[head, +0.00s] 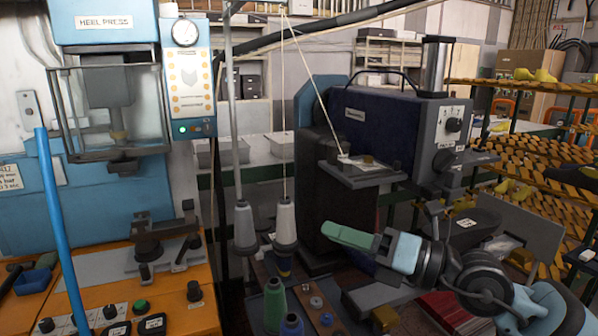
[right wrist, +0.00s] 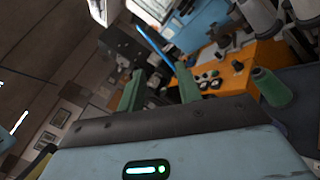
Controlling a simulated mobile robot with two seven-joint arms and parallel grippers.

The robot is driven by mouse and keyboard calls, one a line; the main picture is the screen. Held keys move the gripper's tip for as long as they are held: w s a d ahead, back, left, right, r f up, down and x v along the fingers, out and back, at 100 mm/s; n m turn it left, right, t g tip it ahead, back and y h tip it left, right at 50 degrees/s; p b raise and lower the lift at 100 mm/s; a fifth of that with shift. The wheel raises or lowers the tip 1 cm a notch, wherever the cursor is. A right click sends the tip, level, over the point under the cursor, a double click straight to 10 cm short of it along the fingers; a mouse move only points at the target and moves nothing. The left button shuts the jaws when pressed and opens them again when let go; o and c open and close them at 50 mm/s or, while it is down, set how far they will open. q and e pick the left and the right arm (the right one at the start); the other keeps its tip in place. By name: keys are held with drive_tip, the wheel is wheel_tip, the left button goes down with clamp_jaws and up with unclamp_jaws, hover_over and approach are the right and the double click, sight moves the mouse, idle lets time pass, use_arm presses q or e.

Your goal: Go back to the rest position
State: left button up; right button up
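My right gripper (head: 350,237) reaches in from the lower right in the head view, its green fingers pointing left in front of the dark sewing machine (head: 372,130). In the right wrist view my right gripper (right wrist: 160,88) shows two green fingers standing well apart with nothing held between them. The fingers are above the bench with the thread cones and touch nothing that I can see. My left gripper is in neither view.
The blue heel press (head: 105,22) stands on an orange bench (head: 195,318) at left, with a blue pole (head: 60,230) in front. Thread cones (head: 285,222) stand below and left of my right gripper. Racks hold yellow lasts (head: 545,76) at right.

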drive_tip(key=s+d+f+m+t+h, duration=0.1)
drive_tip(key=d+f+m+t+h, duration=0.35)
drive_tip(key=m, duration=0.75)
drive_tip(key=s+d+f+m+t+h, duration=0.1)
drive_tip(key=s+d+f+m+h, duration=0.1)
drive_tip(key=d+f+m+h, duration=0.6)
drive_tip(key=s+d+f+m+t+h, duration=0.1)
drive_tip(key=d+f+m+t+h, duration=0.25)
drive_tip(key=f+m+h, duration=0.8)
drive_tip(key=s+d+f+m+g+y, duration=0.2)
drive_tip(key=s+f+m+g+y, duration=0.4)
drive_tip(key=s+f, duration=0.35)
drive_tip(key=s+a+f+m+g+y, duration=0.1)
drive_tip(key=s+f+g, duration=0.35)
drive_tip(key=s, duration=0.45)
drive_tip(key=s+a+f+g, duration=0.1)
drive_tip(key=s+f+g, duration=0.3)
drive_tip(key=s, duration=0.5)
drive_tip(key=w+a+f+t+y, duration=0.1)
drive_tip(key=w+a+f+t, duration=0.1)
drive_tip(key=w+f+t, duration=0.4)
drive_tip(key=shift+f+y, duration=0.3)
drive_tip(key=shift+f, duration=1.4)
drive_tip(key=shift+t, duration=0.35)
